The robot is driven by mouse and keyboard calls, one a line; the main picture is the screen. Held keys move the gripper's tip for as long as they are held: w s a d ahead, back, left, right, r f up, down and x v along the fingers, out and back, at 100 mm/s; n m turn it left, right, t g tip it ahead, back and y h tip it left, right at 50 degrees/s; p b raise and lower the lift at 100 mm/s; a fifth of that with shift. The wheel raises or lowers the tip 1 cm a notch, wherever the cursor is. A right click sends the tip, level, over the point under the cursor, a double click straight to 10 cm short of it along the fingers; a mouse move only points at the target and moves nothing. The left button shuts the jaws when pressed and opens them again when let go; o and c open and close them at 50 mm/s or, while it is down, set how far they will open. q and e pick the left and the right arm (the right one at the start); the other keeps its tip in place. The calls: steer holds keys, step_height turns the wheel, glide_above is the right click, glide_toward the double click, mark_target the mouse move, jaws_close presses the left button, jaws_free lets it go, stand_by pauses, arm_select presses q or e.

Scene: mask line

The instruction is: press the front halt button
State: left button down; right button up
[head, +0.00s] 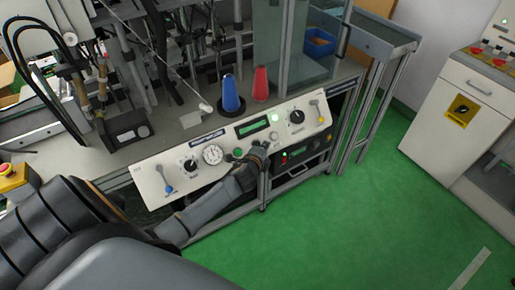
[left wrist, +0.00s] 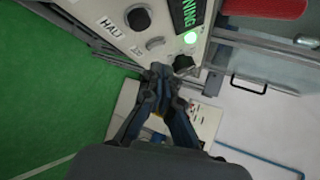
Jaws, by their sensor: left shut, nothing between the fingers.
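The front control panel (head: 150,180) is a pale sloped strip along the machine's front edge. In the left wrist view a round black button (left wrist: 138,18) sits beside a label reading HALT (left wrist: 109,27). A grey round control (left wrist: 155,43) is next to it. My left gripper (head: 260,153) is shut and empty, over the panel's lower edge below the green display (head: 252,127). In the left wrist view its closed fingertips (left wrist: 158,76) are apart from the black button in the picture; contact with the panel cannot be told. In the head view the gripper and arm cover part of the panel. My right gripper is not in view.
The panel also carries a gauge (head: 212,154), a green button (head: 238,152), a black knob (head: 297,116) and a blue-tipped lever (head: 165,180). Blue (head: 231,95) and red (head: 261,84) cones stand behind it. A white cabinet (head: 460,100) stands right. Green floor is clear between.

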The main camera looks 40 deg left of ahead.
mark_target(257, 144)
arm_select(q)
steer(key=a+f, duration=0.1)
steer(key=w+a+f+b, duration=0.1)
steer(key=shift+w+a+f+b, duration=0.1)
steer(key=shift+a+f+b, duration=0.15)
steer(key=shift+a+b, duration=0.1)
stand_by(0.4)
steer(key=shift+a, duration=0.1)
stand_by(0.9)
steer(key=shift+w+a+f, duration=0.15)
steer(key=shift+a+f, duration=0.05)
steer(key=shift+f, duration=0.05)
